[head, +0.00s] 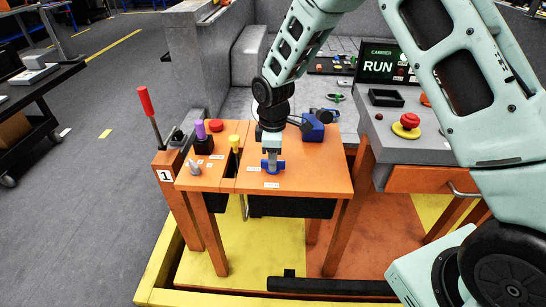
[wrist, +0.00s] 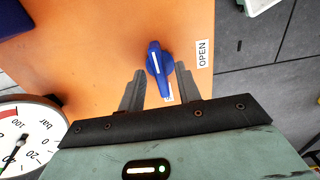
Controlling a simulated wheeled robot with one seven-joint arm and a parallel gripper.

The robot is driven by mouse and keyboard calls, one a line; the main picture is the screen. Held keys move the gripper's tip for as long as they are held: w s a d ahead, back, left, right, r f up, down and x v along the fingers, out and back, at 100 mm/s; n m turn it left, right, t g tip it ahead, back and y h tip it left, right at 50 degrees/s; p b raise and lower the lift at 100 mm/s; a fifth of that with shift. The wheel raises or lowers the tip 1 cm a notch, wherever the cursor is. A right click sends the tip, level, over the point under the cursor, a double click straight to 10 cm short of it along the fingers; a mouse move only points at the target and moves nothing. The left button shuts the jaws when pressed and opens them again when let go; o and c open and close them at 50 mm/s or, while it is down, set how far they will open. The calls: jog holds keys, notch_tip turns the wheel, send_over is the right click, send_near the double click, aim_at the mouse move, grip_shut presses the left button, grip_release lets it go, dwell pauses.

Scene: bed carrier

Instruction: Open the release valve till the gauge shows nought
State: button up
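The blue release valve knob (wrist: 160,60) sits on the orange top, with a white stripe along its handle. A label reading OPEN (wrist: 203,54) lies right of it in the wrist view; the stripe does not point at it. My gripper (wrist: 159,71) is open, its two fingertips on either side of the knob; I cannot tell whether they touch it. In the head view my gripper (head: 271,153) stands upright over the blue knob (head: 273,167). The gauge (wrist: 22,140), marked bar, is cut off at the lower left, so its reading is unclear.
A red-handled lever (head: 147,104), a purple knob (head: 200,130) and a yellow handle (head: 235,144) stand left of my gripper. A blue block (head: 312,127) is behind it. A grey console with a red button (head: 407,125) and a RUN screen (head: 380,64) is at right.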

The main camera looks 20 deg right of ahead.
grip_shut()
jog(key=shift+m, duration=0.3)
jog(key=m+p, duration=0.2)
jog(key=m, duration=0.1)
jog(key=shift+r, duration=0.1)
jog(key=m+p, duration=0.1)
jog(key=m, duration=0.4)
jog(key=shift+m+p, duration=0.4)
jog(key=m+p, duration=0.1)
jog(key=m, duration=0.3)
jog(key=shift+m+p, duration=0.3)
jog(key=shift+p, duration=0.05)
jog(key=shift+m+p, duration=0.65)
jog(key=shift+m, duration=1.25)
jog(key=shift+w, duration=0.1)
